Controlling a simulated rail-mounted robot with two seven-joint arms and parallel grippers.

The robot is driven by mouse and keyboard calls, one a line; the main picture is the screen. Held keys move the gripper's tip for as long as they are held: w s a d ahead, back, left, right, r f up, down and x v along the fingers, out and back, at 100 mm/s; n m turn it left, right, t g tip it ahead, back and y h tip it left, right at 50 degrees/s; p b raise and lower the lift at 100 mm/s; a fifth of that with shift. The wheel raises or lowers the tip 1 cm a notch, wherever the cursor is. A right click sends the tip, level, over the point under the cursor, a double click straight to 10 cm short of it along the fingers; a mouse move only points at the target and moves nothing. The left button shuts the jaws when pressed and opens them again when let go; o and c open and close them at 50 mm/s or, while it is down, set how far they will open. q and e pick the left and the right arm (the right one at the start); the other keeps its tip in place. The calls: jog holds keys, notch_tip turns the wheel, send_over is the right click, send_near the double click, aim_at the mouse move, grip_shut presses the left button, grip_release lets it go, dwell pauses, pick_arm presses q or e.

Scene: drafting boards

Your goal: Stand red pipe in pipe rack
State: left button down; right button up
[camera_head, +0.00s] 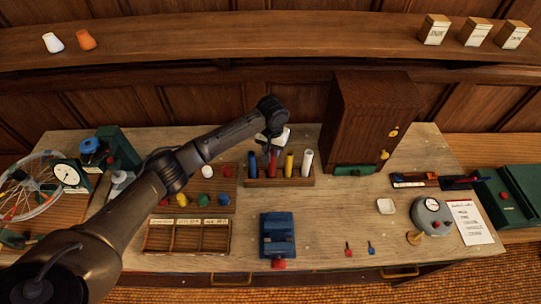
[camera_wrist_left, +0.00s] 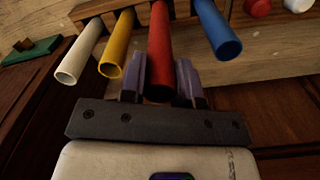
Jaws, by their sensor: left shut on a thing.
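The pipe rack (camera_head: 280,183) is a low wooden block standing on the table; part of it also shows at the top of the left wrist view (camera_wrist_left: 95,8). The red pipe (camera_head: 272,166) is upright at the rack, between the blue pipe (camera_head: 252,166) and the yellow pipe (camera_head: 289,163). My left gripper (camera_head: 271,138) is above the rack. In the left wrist view its two fingers are shut on the red pipe (camera_wrist_left: 160,45), one on each side. The pipe's far end meets the rack; I cannot tell how deep it sits. My right gripper is not in view.
A white pipe (camera_head: 307,163) stands at the rack's right end. A tall brown cabinet (camera_head: 368,120) is close on the right. Coloured balls lie to the left, near a divided wooden tray (camera_head: 187,250). A blue device (camera_head: 277,236) stands in front.

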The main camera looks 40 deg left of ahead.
pick_arm(q)
jog(key=shift+w+a+f, duration=0.1)
jog(key=shift+a+f, duration=0.15)
jog(key=shift+f, duration=0.9)
jog(key=shift+a+f, duration=0.2)
jog(key=shift+f, duration=1.05)
jog(key=c, duration=0.8)
grip_release()
jog(key=shift+c, duration=0.2)
notch_tip(320, 180, up, 12)
jog(key=shift+r, duration=0.15)
